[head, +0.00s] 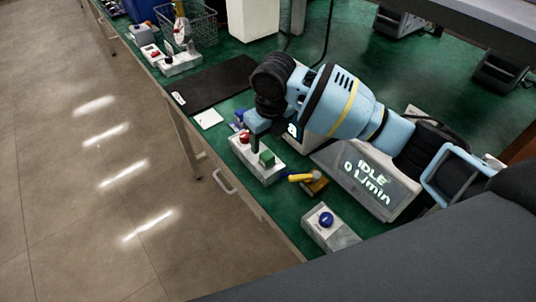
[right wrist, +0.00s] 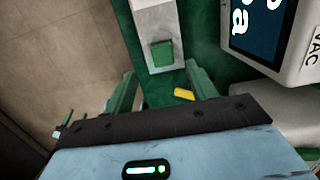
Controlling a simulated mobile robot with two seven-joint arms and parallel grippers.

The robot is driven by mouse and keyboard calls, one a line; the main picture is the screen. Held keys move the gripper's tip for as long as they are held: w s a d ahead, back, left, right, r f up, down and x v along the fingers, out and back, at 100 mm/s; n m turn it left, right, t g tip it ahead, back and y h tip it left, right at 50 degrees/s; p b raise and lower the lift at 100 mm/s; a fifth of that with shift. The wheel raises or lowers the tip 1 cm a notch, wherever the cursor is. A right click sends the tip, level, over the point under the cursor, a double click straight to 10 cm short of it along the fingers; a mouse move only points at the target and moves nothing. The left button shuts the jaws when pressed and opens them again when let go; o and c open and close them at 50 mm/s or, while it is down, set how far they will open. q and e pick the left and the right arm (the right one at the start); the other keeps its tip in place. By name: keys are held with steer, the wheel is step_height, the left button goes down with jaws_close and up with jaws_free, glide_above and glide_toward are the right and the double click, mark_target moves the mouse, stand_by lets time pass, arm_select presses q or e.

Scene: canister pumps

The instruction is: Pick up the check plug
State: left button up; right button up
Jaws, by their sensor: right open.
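No label marks the check plug. A green block (head: 267,158) sits on a white block-shaped holder (head: 247,152), near a red knob (head: 244,137); it may be the plug, but I cannot tell for sure. The green block also shows in the right wrist view (right wrist: 162,54), ahead of the fingers and between their lines. My right gripper (head: 259,136) is open and empty above the holder, its fingers pointing down. In the right wrist view its two green fingers (right wrist: 161,88) are spread apart. My left gripper is in neither view.
A yellow-handled piece (head: 301,177) lies right of the holder. A display unit (head: 366,180) reads IDLE, 0 L/min. A white box with a blue knob (head: 326,221) stands near the front edge. A black mat (head: 214,82) lies farther back, with a wire basket (head: 203,25) beyond.

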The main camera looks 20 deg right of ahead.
mark_target(267, 154)
steer(key=shift+s+a+f, duration=0.1)
steer(key=shift+s+f, duration=0.05)
steer(key=shift+f, duration=0.85)
steer(key=shift+w+f, duration=0.2)
steer(key=shift+f, duration=0.25)
steer(key=shift+w+f, duration=0.2)
steer(key=shift+f, duration=1)
steer(key=shift+w+f, duration=0.15)
steer(key=shift+f, duration=1)
steer(key=shift+d, duration=0.2)
steer(key=c, duration=1.1)
